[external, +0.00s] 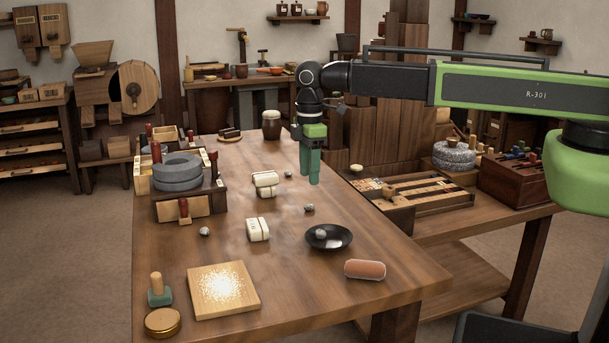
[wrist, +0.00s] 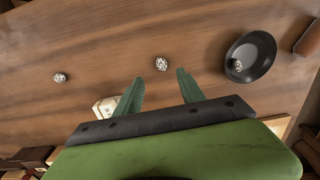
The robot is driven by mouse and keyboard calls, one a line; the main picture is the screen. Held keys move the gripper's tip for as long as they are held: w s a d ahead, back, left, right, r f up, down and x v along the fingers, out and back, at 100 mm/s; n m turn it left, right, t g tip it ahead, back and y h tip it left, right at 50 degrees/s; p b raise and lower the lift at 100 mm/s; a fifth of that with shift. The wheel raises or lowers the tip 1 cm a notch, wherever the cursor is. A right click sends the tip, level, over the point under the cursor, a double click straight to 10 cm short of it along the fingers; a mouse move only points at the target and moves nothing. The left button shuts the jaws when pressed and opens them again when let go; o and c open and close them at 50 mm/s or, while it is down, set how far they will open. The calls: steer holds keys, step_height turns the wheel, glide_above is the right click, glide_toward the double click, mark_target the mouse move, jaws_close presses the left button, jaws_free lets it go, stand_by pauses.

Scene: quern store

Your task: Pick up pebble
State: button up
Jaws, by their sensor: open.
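Small grey speckled pebbles lie on the wooden table. In the external view one pebble (external: 309,208) is near the table's middle, another (external: 288,174) is further back, and a third (external: 205,231) is at the left. One more pebble (external: 321,234) sits in the dark bowl (external: 343,245). My gripper (external: 310,180) is open and empty above the table, behind the middle pebble. In the wrist view, a pebble (wrist: 162,64) lies just beyond the gap between my green fingertips (wrist: 160,76). Another pebble (wrist: 60,77) is at the left, and the bowl (wrist: 267,68) with its pebble (wrist: 238,66) is at the right.
White tied blocks (external: 258,229) lie left of the middle pebble. A reddish roll (external: 365,269) lies in front of the bowl. A stone quern (external: 178,171) stands at the left, and a speckled board (external: 222,290) at the front. Bare wood surrounds the middle pebble.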

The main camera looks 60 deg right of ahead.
mark_target(308, 204)
steer(key=f+b, duration=0.4)
steer(key=f, duration=0.1)
steer(key=f+b, duration=0.3)
steer(key=shift+w+a+f, duration=0.1)
steer(key=shift+a+f, duration=0.15)
steer(key=shift+a, duration=0.1)
steer(key=shift+r, duration=0.2)
jaws_close()
